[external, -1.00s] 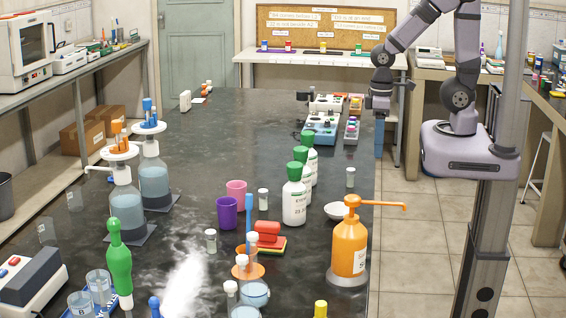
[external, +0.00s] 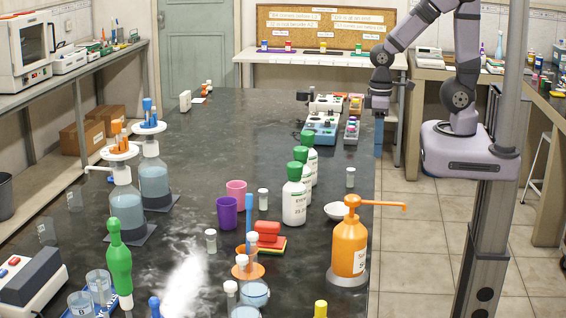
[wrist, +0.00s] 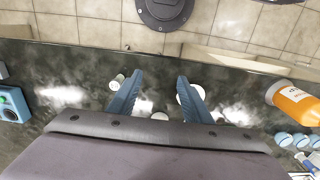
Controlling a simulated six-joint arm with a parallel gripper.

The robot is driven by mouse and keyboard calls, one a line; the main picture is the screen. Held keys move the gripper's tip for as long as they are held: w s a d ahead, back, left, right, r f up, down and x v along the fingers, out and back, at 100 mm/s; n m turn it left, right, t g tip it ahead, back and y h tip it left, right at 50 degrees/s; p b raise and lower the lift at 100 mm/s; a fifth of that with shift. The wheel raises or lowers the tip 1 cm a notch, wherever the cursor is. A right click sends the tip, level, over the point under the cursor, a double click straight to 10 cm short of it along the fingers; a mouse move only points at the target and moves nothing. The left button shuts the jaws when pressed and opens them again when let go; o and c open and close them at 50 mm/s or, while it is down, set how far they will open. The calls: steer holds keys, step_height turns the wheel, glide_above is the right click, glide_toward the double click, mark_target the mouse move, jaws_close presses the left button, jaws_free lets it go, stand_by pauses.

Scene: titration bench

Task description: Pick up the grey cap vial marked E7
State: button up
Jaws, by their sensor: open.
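Several small pale-capped vials stand upright on the dark bench in the external view: one near the right edge (external: 350,177), one in the middle (external: 263,200) and one closer to the camera (external: 211,241). Their marks are too small to read, so I cannot tell which is E7. My gripper (external: 379,138) points down near the bench's right edge, apart from these vials. In the wrist view my gripper (wrist: 160,77) has its two blue fingers spread, with nothing held between them. A small pale vial (wrist: 117,81) shows beside the left finger.
Green-capped white bottles (external: 294,200), a white dish (external: 336,211) and an orange pump bottle (external: 349,250) stand along the right side. Purple (external: 227,211) and pink (external: 236,188) cups stand mid-bench. Blue devices (external: 320,128) sit farther back.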

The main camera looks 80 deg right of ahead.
steer(key=w+r+m+g+y+b, duration=0.15)
steer(key=w+m+y+b, duration=0.3)
steer(key=w+m, duration=0.55)
steer(key=w+r+m+y+b, duration=0.35)
steer(key=w+m+b, duration=0.2)
steer(key=w, duration=0.95)
steer(key=w+d+f+m+t+y+b, duration=0.1)
steer(key=w+d+f+y+b, duration=0.1)
steer(key=f, duration=0.4)
steer(key=w+d+f+m+t+y+b, duration=0.1)
steer(key=w+d+f+m+y+b, duration=0.1)
steer(key=f, duration=0.5)
steer(key=w+y+b, duration=0.1)
steer(key=w+b, duration=0.1)
steer(key=b, duration=0.1)
steer(key=shift+w+d+f+y+b, duration=0.15)
steer(key=shift+d+y+b, duration=0.15)
steer(key=shift+b, duration=0.05)
steer(key=shift+a, duration=0.1)
steer(key=shift+p+x, duration=0.6)
steer(key=shift+x, duration=2.5)
steer(key=shift+a+f, duration=0.1)
